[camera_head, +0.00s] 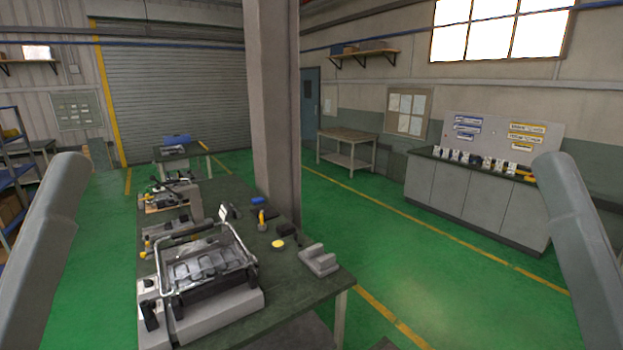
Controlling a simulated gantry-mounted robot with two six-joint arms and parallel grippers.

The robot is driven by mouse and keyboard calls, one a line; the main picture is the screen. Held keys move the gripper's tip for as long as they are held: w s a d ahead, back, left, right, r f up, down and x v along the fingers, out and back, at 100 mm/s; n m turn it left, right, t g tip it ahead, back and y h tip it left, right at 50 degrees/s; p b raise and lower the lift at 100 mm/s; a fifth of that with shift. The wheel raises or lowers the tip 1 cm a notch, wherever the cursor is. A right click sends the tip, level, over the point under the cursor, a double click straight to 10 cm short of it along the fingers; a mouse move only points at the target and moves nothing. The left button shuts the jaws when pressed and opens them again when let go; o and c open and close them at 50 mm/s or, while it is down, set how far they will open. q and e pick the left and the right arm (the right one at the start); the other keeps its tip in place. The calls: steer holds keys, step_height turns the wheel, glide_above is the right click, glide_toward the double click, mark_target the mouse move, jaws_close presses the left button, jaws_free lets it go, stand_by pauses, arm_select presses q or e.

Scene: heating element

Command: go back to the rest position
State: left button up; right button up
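Two grey arm links of mine show, one at the left edge and one at the right edge of the head view. Neither of my grippers is in the picture, so their state is hidden. A dark green workbench stands left of centre, its bare top (296,290) visible near the front right corner. On its near end sits a grey machine with a metal tube frame (208,270) around a set of plates. No gripper shows near the bench or anything on it.
A grey column (273,110) rises beside the bench. A yellow round item (278,244) and a grey stepped block (319,260) lie on the bench. A cabinet (475,195) stands at right, a wooden table (348,140) behind. Green floor (400,250) between is clear.

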step_height(320, 180, up, 22)
steer(key=p, duration=1.9)
